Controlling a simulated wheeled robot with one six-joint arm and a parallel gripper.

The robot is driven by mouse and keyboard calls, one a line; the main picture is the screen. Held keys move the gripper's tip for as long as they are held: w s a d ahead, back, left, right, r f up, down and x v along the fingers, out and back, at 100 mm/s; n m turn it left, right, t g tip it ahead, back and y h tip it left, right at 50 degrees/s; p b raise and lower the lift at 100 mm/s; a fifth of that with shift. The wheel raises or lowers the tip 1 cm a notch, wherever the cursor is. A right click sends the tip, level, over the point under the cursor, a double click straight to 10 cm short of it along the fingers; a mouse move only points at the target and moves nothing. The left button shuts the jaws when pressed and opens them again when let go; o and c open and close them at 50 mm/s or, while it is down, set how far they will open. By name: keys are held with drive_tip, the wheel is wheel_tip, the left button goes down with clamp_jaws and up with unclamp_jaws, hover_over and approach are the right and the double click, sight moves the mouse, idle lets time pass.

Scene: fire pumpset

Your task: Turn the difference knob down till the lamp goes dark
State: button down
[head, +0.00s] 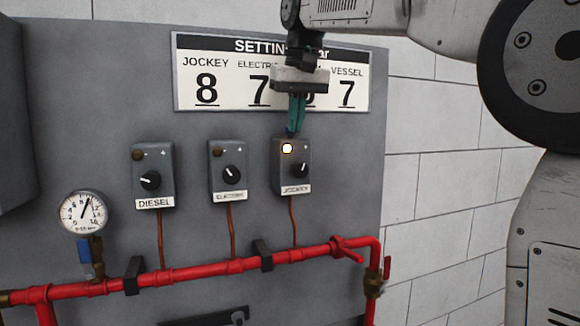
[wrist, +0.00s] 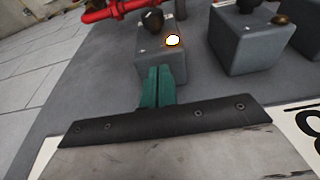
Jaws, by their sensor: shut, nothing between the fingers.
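The grey box labelled JOCKEY (head: 278,178) has a black knob (head: 299,171) with a pale pointer mark aimed up and right. A lit yellow-white lamp (head: 287,148) is at its upper left. In the wrist view the lit lamp (wrist: 173,40) and dark knob (wrist: 153,21) also show. My gripper (head: 292,133) is shut and empty, its teal fingers pointing down at the top of the JOCKEY box, above the knob. In the wrist view my gripper's fingers (wrist: 161,72) overlap the box's edge; I cannot tell whether they touch it.
The ELECTRIC box (head: 215,184) and DIESEL box (head: 168,188) have dark lamps. A settings sign (head: 185,100) hangs above, partly hidden by my gripper. A red pipe (head: 205,269) runs below, with a round gauge (head: 83,213) at left.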

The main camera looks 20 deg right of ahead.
drive_tip(key=shift+s, duration=0.35)
drive_tip(key=v, duration=0.3)
drive_tip(key=w+v, duration=0.1)
drive_tip(key=v, duration=0.1)
drive_tip(key=shift+w+r, duration=0.1)
drive_tip(key=shift+r, duration=0.45)
drive_tip(key=shift+s+a+x, duration=0.1)
drive_tip(key=shift+s+x, duration=0.1)
drive_tip(key=shift+x, duration=0.75)
drive_tip(key=shift+s+a+x, duration=0.1)
drive_tip(key=shift+s+x, duration=0.05)
drive_tip(key=shift+x, duration=0.8)
drive_tip(key=shift+s+a+x, duration=0.1)
drive_tip(key=shift+s+x, duration=0.1)
drive_tip(key=shift+x, duration=0.8)
drive_tip(key=shift+f, duration=0.2)
drive_tip(key=shift+w+d, duration=0.1)
drive_tip(key=shift+w, duration=0.1)
drive_tip(key=shift+d, duration=0.3)
